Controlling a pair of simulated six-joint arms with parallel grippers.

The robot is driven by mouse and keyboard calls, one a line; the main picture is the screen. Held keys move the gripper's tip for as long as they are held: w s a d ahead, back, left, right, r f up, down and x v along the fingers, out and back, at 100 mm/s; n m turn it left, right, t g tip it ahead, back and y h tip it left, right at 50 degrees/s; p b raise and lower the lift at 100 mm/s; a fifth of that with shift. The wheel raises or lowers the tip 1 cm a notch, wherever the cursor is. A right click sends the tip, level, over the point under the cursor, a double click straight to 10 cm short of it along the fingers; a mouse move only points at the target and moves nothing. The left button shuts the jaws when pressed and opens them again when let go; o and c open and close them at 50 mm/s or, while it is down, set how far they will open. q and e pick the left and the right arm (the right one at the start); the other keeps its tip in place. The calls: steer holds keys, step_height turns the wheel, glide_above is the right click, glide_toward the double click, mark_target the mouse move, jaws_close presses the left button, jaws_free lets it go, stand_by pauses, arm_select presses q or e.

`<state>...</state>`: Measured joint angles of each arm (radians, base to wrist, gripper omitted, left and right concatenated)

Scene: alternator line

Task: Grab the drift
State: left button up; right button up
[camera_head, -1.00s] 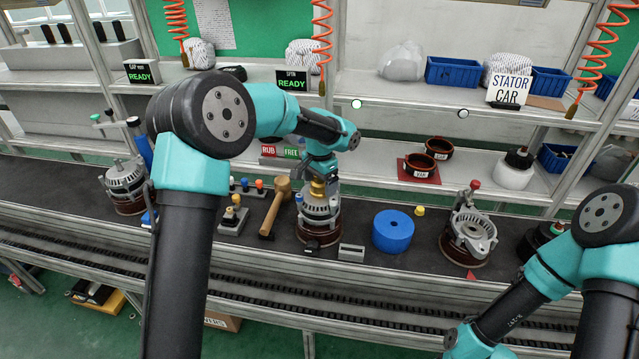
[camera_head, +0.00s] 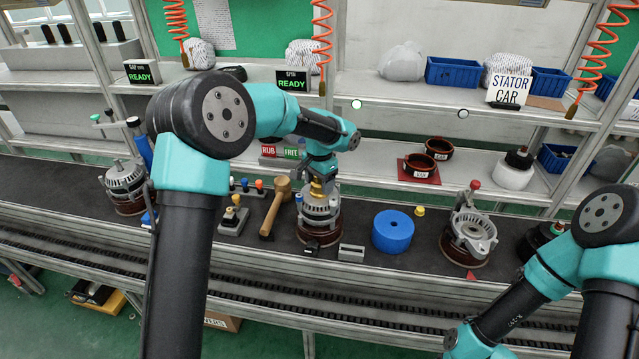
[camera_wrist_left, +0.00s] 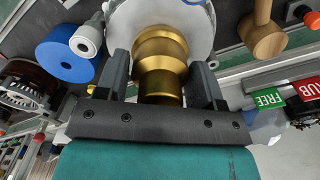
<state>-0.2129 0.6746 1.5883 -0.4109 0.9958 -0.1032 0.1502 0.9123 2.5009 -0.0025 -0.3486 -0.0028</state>
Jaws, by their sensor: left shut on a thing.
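The drift is a stepped brass piece (camera_head: 316,188) standing upright on top of the middle alternator (camera_head: 320,215). In the left wrist view the brass drift (camera_wrist_left: 161,62) sits between my two dark finger pads. My left gripper (camera_head: 319,176) comes down from above and is shut on the drift; it also shows close up in the left wrist view (camera_wrist_left: 161,85). The drift's lower end meets the pale round alternator top (camera_wrist_left: 160,14), and I cannot tell whether they touch. My right arm is at the lower right; its gripper is out of view.
A blue ring (camera_head: 393,231) and another alternator (camera_head: 468,235) stand to the right. A small grey block (camera_head: 351,253) is in front. RUB and FREE signs (camera_head: 281,151) stand behind the gripper.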

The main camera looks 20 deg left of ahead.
arm_select(q)
steer(key=shift+r, duration=0.1)
steer(key=shift+r, duration=1.65)
steer(key=s+d, duration=0.2)
steer(key=s, duration=0.5)
steer(key=s+d+r, duration=0.1)
steer(key=s+d, duration=0.1)
steer(key=s, duration=0.6)
steer(key=shift+s+d+r, duration=0.2)
steer(key=shift+r, duration=0.1)
steer(key=shift+w, duration=0.1)
